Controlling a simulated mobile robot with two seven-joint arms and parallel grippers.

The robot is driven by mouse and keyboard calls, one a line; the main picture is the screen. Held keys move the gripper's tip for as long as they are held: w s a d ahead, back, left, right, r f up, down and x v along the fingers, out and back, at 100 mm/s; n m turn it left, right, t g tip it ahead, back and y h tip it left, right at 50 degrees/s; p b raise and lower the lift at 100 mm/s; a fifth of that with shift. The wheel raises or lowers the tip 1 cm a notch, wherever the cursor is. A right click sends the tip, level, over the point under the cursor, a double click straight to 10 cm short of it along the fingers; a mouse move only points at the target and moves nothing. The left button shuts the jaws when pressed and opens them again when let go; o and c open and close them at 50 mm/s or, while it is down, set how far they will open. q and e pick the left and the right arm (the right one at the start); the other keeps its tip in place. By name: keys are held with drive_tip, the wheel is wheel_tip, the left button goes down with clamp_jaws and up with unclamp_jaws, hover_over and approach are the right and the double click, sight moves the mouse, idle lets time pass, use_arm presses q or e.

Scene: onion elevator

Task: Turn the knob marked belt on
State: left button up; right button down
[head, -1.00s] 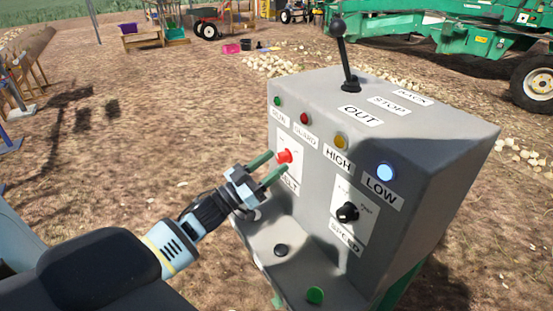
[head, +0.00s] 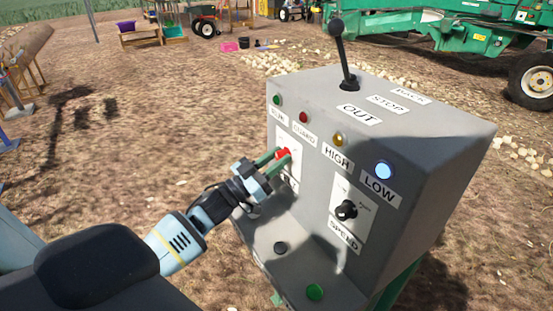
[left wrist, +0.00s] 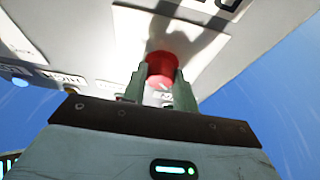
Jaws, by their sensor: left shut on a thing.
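The red belt knob (head: 284,153) is on the front face of the grey control box (head: 440,165), on a white plate whose label is mostly hidden by my gripper. My left gripper (head: 278,157) reaches it from the left, its green fingers on either side of the knob. In the left wrist view, the red knob (left wrist: 162,66) sits between the two fingertips (left wrist: 161,78), and the gripper is shut on it. The knob's white pointer mark shows low on its face. My right gripper is not in view.
The box also carries a black speed knob (head: 346,210), a lit blue lamp (head: 384,170), a black lever (head: 341,55) on top and a green button (head: 315,291) on the lower ledge. Open dirt lies left of the box. Green machinery (head: 430,25) stands behind.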

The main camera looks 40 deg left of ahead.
use_arm(q)
drive_tip(key=shift+m, duration=0.3)
drive_tip(key=m+g+h, duration=0.1)
drive_tip(key=m, duration=0.2)
drive_tip(key=m+g+h+b, duration=0.1)
drive_tip(key=m+h, duration=0.1)
drive_tip(key=m, duration=0.1)
drive_tip(key=shift+a, duration=0.1)
drive_tip(key=m+g+h, duration=0.1)
drive_tip(key=m, duration=0.2)
drive_tip(key=m+g, duration=0.1)
drive_tip(key=m, duration=0.2)
drive_tip(key=shift+g+h, duration=0.3)
drive_tip(key=shift+h, duration=0.1)
drive_tip(key=m+g, duration=0.1)
drive_tip(key=m, duration=0.3)
drive_tip(key=shift+r+m+g, duration=0.1)
drive_tip(key=shift+m+g, duration=0.2)
drive_tip(key=shift+g, duration=0.1)
drive_tip(key=m+g, duration=0.1)
drive_tip(key=m, duration=0.2)
drive_tip(key=shift+r+m, duration=0.1)
drive_tip(key=shift+m, duration=0.3)
drive_tip(key=shift+a+m+g, duration=0.1)
drive_tip(key=shift+m+g, duration=0.3)
drive_tip(key=shift+m, duration=0.3)
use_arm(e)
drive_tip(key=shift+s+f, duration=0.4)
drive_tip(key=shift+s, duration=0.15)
